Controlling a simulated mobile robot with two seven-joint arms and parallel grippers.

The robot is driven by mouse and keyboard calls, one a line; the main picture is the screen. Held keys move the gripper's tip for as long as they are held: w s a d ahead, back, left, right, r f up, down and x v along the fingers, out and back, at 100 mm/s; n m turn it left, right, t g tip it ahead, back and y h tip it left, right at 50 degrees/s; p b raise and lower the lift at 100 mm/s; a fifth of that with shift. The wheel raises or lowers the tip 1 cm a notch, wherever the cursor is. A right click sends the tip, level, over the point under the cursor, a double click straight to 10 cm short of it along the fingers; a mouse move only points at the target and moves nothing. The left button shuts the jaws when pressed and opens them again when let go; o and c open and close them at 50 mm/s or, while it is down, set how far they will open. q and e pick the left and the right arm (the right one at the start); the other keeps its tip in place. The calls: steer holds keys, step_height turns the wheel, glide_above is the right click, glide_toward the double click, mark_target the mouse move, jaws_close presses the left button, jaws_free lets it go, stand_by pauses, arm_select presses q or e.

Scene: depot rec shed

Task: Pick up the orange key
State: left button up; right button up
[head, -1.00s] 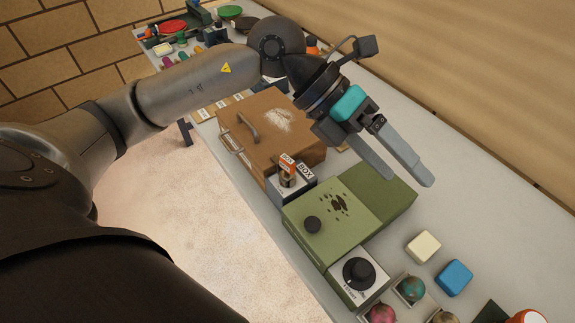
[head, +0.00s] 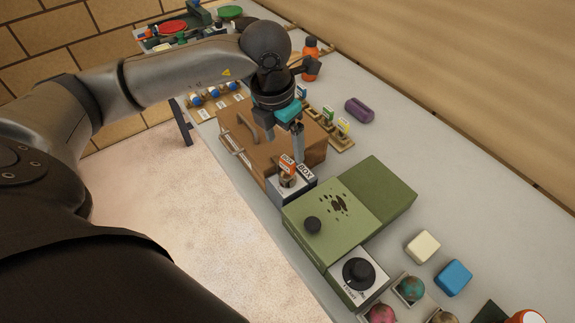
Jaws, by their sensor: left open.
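The orange key, with an orange-and-white tag (head: 287,165), stands upright in a small grey block labelled BOX (head: 305,183), beside the brown wooden box (head: 255,125). My left gripper (head: 297,157) points down just above and slightly behind the tag, with its fingers close to it. The gripper is open and holds nothing that I can see. One finger shows clearly; the other is mostly hidden by the angle. I cannot tell whether the fingers touch the tag. My right gripper is not in view.
A green case (head: 325,215) with a black knob stands right of the BOX block. Behind are a rack of tagged keys (head: 335,135), a purple cylinder (head: 359,110) and an orange bottle (head: 310,62). White (head: 423,246) and blue (head: 453,277) blocks lie front right.

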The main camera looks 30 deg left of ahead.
mark_target(287, 160)
arm_select(q)
steer(key=shift+w+d+f+p, duration=0.1)
steer(key=shift+w+f+p, duration=0.1)
steer(key=shift+f, duration=0.95)
steer(key=shift+w+a+f+p, duration=0.1)
steer(key=shift+w+f, duration=0.1)
steer(key=shift+f, duration=1)
steer(key=shift+w+d+f+p, duration=0.1)
steer(key=shift+w+f+p, duration=0.1)
steer(key=shift+f, duration=0.95)
steer(key=shift+c, duration=0.4)
jaws_close()
